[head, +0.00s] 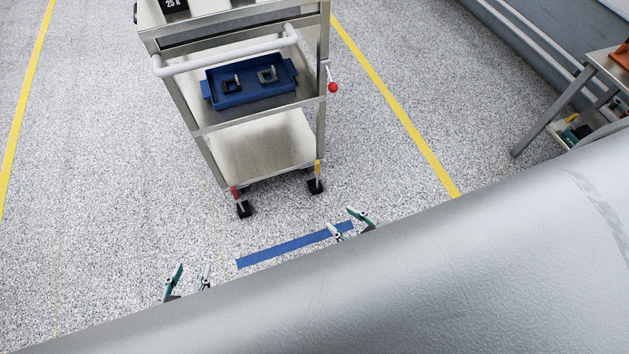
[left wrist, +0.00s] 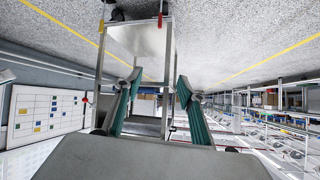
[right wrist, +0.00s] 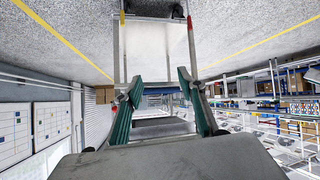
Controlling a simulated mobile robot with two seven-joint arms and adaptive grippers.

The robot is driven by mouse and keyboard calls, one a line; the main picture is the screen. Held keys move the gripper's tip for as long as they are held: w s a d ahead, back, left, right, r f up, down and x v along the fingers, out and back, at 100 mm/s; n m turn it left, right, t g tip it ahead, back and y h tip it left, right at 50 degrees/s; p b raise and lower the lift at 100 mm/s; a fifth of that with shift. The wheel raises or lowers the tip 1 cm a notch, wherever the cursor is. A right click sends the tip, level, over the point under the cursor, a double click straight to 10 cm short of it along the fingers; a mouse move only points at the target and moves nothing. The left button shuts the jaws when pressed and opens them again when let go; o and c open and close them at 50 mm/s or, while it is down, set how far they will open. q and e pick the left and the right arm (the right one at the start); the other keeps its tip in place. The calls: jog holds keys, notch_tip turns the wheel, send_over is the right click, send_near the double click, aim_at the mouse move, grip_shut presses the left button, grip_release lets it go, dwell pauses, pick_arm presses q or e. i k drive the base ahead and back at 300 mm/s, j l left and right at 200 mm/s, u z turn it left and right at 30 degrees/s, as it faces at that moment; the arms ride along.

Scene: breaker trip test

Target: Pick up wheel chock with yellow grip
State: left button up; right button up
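The wheel chock with yellow grip (head: 317,180) is a black block with an upright yellow handle. It is on the floor at the cart's near right wheel. Its yellow handle also shows at the top of the right wrist view (right wrist: 122,18). A second black chock with a red grip (head: 240,204) is at the near left wheel. My left gripper (head: 188,279) is open and empty, left of and nearer than the red-grip chock. My right gripper (head: 350,224) is open and empty, nearer than the yellow-grip chock and slightly right of it. Neither gripper touches a chock.
Blue tape (head: 290,247) marks the floor before the cart. A workbench (head: 590,60) stands far right. The floor around is clear.

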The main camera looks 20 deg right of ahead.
aim_at(316, 186)
jog(key=i+l+z, duration=0.1)
jog(key=l, duration=0.3)
jog(key=i+l, duration=0.15)
jog(key=l, duration=0.2)
jog(key=i+l+z, duration=0.15)
jog(key=l, duration=0.25)
jog(key=i+l, duration=0.15)
jog(key=l, duration=0.2)
jog(key=i+l+z, duration=0.15)
jog(key=l, duration=0.2)
jog(key=i+l, duration=0.2)
jog(key=l, duration=0.15)
jog(key=z, duration=0.05)
